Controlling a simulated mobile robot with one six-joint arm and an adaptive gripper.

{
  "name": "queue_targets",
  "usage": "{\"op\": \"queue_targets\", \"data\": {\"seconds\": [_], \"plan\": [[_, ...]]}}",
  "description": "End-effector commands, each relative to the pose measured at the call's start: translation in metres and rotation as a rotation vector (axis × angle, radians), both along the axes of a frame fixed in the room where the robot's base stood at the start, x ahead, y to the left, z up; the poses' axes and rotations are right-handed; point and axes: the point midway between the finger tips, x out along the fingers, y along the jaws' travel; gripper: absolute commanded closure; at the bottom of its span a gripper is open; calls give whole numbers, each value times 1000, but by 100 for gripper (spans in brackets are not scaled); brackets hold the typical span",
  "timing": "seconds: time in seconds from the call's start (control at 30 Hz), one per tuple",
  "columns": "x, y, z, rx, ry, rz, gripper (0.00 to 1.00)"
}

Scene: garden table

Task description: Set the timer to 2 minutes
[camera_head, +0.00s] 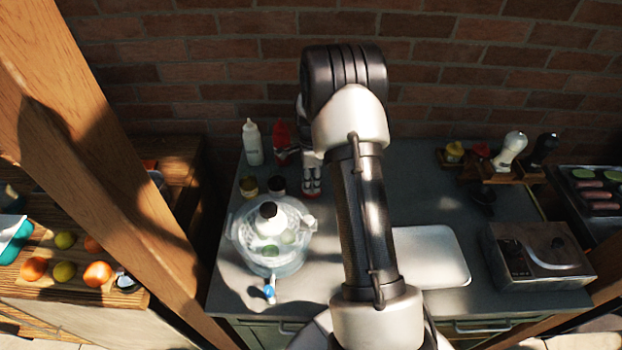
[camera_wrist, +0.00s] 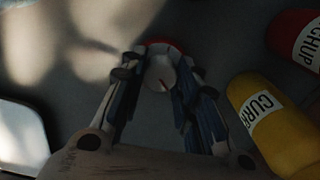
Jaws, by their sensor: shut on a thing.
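The timer (camera_wrist: 161,72) is small and round, with a white face, a red pointer mark and a red rim. It sits between the fingertips of my gripper (camera_wrist: 160,80) in the wrist view, and the fingers are shut on it. In the head view my gripper (camera_head: 311,188) points down at the counter behind the glass bowl, and only a bit of the timer's red rim shows under it. The numbers on the timer face are too small and dark to read.
A yellow curry bottle (camera_wrist: 270,125) and a red ketchup bottle (camera_wrist: 300,40) stand close to my gripper. A clear drink dispenser (camera_head: 270,245) with a white and black top is in front. A white tray (camera_head: 435,257) and a metal box (camera_head: 540,255) lie to the right.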

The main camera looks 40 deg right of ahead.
Motion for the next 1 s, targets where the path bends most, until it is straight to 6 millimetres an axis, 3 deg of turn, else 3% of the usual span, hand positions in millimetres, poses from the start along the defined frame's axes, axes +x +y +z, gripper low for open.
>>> {"op": "queue_targets", "data": {"seconds": [0.23, 0.27, 0.57, 0.87, 1.0], "plan": [[0, 0, 0, -1, -2, 1, 95], [0, 0, 0, -1, -2, 1, 70], [0, 0, 0, 0, -1, 2, 50], [0, 0, 1, 0, -1, 2, 50], [1, 0, 11, -1, -2, 2, 50]]}}
